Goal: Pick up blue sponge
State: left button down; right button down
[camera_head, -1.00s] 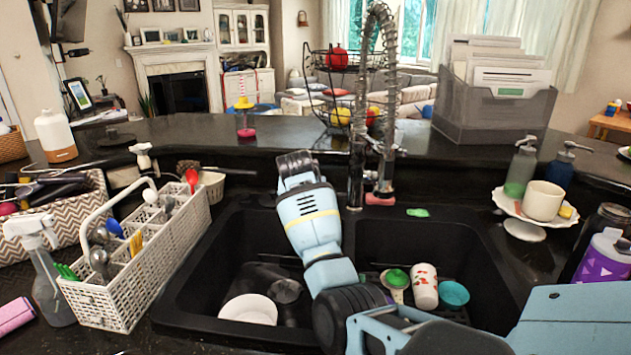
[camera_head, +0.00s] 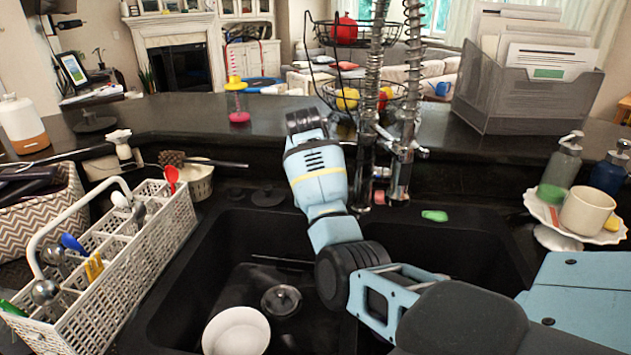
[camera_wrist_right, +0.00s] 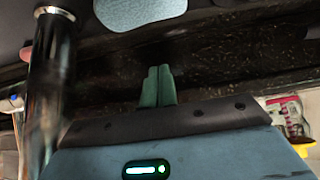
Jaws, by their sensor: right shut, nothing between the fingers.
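A light blue, rounded, finely textured piece (camera_wrist_right: 140,8), which looks like the blue sponge, shows at the top edge of the right wrist view and is partly cut off. My right gripper (camera_wrist_right: 157,88) is shut and empty, its green fingers together and apart from that piece. In the head view my right arm comes from the lower right across the sink, its dark end (camera_head: 305,120) at the raised counter left of the faucet. The fingertips and the blue sponge cannot be made out there. My left gripper is not in view.
The faucet (camera_head: 366,120) stands close right of my arm. A green sponge (camera_head: 435,215) lies behind the right basin. A white caddy (camera_head: 125,255) stands left of the sink. A white bowl (camera_head: 236,331) sits in the left basin. A saucer with a cup (camera_head: 588,210) is right.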

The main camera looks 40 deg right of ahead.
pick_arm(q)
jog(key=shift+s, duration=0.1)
